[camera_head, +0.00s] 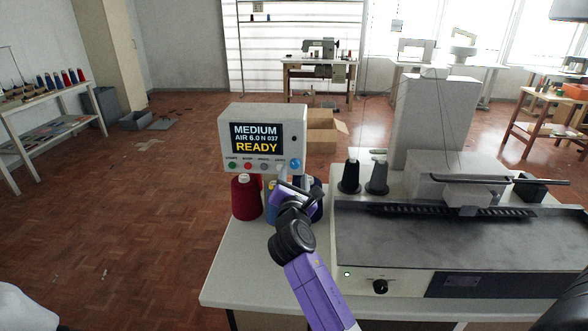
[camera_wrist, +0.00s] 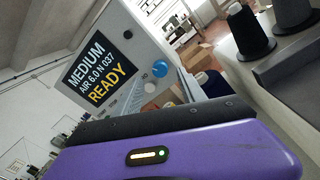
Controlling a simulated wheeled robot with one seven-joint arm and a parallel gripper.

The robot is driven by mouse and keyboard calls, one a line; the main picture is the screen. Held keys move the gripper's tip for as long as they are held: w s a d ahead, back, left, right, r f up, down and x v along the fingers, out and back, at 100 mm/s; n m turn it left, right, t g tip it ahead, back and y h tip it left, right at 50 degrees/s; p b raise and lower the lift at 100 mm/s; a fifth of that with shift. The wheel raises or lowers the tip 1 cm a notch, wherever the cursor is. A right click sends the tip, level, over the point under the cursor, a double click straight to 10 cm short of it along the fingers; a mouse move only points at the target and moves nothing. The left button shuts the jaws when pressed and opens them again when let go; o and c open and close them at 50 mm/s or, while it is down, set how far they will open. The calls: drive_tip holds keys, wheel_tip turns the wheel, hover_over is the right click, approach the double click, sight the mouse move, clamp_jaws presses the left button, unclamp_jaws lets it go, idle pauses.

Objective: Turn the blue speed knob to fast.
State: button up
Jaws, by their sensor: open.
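The blue speed knob (camera_head: 295,165) sits at the lower right of the grey control box (camera_head: 212,118). In the wrist view the knob (camera_wrist: 160,68) shows clear beyond a dark finger bar. The box's screen (camera_head: 255,137) reads MEDIUM, AIR 6.0 N 037, READY. My gripper (camera_head: 291,188) is open, just below the knob and in front of the box, apparently not touching the knob. Its purple body fills the bottom of the wrist view. Its fingertips are hard to make out in the head view.
Green (camera_head: 234,166) and red (camera_head: 248,166) buttons line the panel's lower edge. Thread cones, including a dark red one (camera_head: 246,198), stand under the box near my gripper. Two dark cones (camera_head: 350,177) and the sewing machine (camera_head: 440,225) are at right. The table's front left (camera_head: 240,280) is clear.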

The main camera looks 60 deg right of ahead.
sight(295, 166)
drive_tip(key=shift+x, duration=2.2)
drive_tip(key=shift+c, duration=0.2)
clamp_jaws()
